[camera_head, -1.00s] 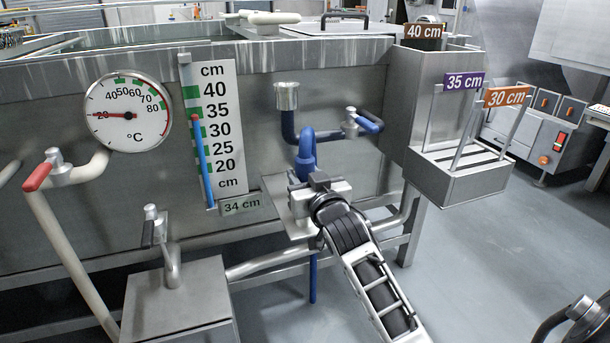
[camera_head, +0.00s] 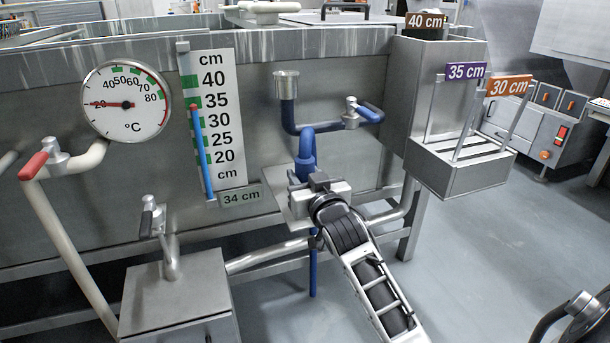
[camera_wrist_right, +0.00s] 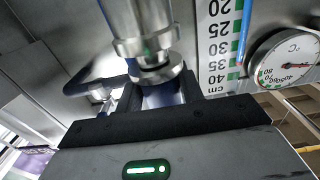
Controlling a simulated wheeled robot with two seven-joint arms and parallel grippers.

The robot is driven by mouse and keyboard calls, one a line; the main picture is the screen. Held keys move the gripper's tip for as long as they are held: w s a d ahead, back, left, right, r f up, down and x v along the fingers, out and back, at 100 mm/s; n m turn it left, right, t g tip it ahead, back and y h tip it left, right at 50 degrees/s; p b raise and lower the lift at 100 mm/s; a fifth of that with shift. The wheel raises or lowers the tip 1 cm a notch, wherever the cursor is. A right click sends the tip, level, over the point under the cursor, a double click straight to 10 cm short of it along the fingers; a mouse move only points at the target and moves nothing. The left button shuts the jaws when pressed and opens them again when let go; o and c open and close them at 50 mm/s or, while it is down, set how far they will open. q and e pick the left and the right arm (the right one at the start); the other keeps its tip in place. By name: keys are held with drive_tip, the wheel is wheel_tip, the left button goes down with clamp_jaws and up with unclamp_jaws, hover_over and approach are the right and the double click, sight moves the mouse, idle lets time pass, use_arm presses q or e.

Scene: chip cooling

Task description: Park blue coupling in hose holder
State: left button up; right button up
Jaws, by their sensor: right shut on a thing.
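My right gripper (camera_head: 318,183) is shut on the blue coupling (camera_head: 307,150), in front of the tank's front wall. In the head view the blue part rises from the jaws to the fixed blue pipe, and a blue hose (camera_head: 313,270) hangs below. In the right wrist view blue (camera_wrist_right: 163,96) shows between the jaws, close to a ringed metal cylinder (camera_wrist_right: 147,45). The jaws hide most of the coupling, so I cannot tell whether it is seated or touching the pipe. I cannot clearly make out the hose holder. My left gripper is not in view.
A metal cup (camera_head: 287,86) tops the blue pipe (camera_head: 325,128), with a blue-handled valve (camera_head: 362,112) to its right. A dial thermometer (camera_head: 126,100) and level scale (camera_head: 215,120) are left. A rack (camera_head: 460,175) with labelled bars is right. A metal box (camera_head: 178,295) stands lower left.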

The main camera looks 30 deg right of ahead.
use_arm(q)
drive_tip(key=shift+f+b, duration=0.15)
drive_tip(key=shift+b, duration=0.3)
use_arm(e)
drive_tip(key=shift+f, duration=0.75)
drive_tip(key=o, duration=1.2)
drive_tip(key=shift+f, duration=0.1)
use_arm(q)
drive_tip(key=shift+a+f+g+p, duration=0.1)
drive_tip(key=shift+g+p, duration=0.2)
drive_tip(key=shift+p, duration=0.75)
use_arm(e)
drive_tip(key=v, duration=0.7)
drive_tip(key=shift+s, duration=0.3)
